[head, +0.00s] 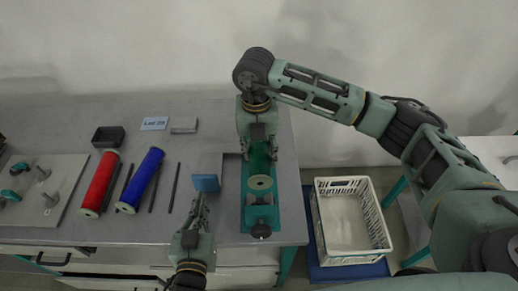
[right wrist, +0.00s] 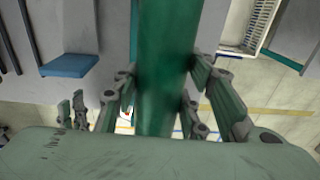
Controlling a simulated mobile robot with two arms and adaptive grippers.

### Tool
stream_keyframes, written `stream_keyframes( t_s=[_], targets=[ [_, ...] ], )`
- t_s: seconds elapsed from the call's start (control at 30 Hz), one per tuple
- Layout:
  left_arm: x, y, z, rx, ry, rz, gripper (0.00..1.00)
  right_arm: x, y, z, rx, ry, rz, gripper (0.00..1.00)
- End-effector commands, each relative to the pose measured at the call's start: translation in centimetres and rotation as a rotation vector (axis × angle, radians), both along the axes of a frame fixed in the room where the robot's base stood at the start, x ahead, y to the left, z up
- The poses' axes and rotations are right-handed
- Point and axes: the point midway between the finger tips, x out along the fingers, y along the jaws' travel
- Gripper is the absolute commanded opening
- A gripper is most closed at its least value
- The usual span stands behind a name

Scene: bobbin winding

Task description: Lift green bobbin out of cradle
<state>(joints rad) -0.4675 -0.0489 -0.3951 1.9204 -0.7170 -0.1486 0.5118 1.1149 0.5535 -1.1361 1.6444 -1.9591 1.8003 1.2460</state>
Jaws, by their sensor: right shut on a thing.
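The green bobbin (head: 260,168) is at the teal cradle (head: 250,219) near the table's right edge, its pale end disc facing the front. My right gripper (head: 258,144) comes down over it from above. In the right wrist view the green bobbin (right wrist: 165,60) runs between the fingers of my right gripper (right wrist: 155,105), which are shut on it. I cannot tell whether the bobbin still touches the cradle. My left gripper (head: 198,203) is left of the cradle, just in front of a small blue block (head: 207,183); its finger gap is too small to judge.
A red bobbin (head: 99,183) and a blue bobbin (head: 141,180) lie on the table at left, with dark rods beside them. A black tray (head: 108,137) and a label card (head: 154,123) are behind. A white basket (head: 348,252) stands right of the table.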

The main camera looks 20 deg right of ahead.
Motion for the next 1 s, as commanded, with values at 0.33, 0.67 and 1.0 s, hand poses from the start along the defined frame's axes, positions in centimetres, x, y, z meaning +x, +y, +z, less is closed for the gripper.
stream_keyframes(
  t_s=[0.33, 0.67, 1.0],
  targets=[
    [-6.4, 1.8, 1.2, 0.000, 0.004, 0.001, 0.00, 0.0, 0.0, 0.1, 0.001, -0.001, 0.000, 0.01],
    [-9.2, 2.7, 1.9, 0.002, 0.002, 0.001, 0.00, 0.0, 0.0, 0.0, 0.001, -0.001, 0.000, 0.01],
    [-9.3, 2.7, 2.0, 0.002, -0.001, 0.001, 0.00, 0.0, 0.0, 0.0, 0.001, -0.001, 0.000, 0.01]
  ],
)
